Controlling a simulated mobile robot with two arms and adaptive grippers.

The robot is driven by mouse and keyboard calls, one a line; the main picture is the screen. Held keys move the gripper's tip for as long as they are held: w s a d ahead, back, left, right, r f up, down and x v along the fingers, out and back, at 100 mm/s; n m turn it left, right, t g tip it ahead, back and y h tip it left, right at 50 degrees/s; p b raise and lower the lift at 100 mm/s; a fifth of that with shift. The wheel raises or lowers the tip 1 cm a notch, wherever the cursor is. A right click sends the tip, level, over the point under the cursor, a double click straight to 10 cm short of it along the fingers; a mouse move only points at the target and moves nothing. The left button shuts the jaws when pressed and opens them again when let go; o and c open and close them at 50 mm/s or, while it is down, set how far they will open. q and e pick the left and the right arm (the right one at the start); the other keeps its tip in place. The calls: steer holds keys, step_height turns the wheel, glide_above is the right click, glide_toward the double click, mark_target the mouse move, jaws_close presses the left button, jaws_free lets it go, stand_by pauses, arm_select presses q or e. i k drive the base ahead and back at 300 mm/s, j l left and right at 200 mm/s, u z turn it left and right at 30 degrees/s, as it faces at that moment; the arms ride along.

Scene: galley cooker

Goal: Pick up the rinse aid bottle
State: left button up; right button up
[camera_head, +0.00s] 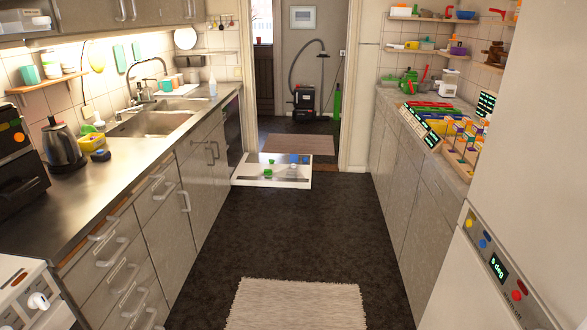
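Neither of my grippers shows in the head view.
The left counter (110,168) carries a kettle (62,146) and a sink (151,123). A low white-edged panel (240,181) with small green and blue items juts into the aisle. The dark floor (270,232) is otherwise clear, with a pale rug (295,303) in front.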

mark_target(213, 86)
steer(key=i, duration=2.4)
steer(key=i+u, duration=0.1)
steer(key=i, duration=0.4)
steer(key=i+l+u, duration=0.1)
steer(key=i, duration=0.45)
steer(key=i+l+u, duration=0.1)
steer(key=i, duration=0.4)
steer(key=i+l+u, duration=0.1)
steer(key=i, duration=0.4)
steer(key=l, duration=0.1)
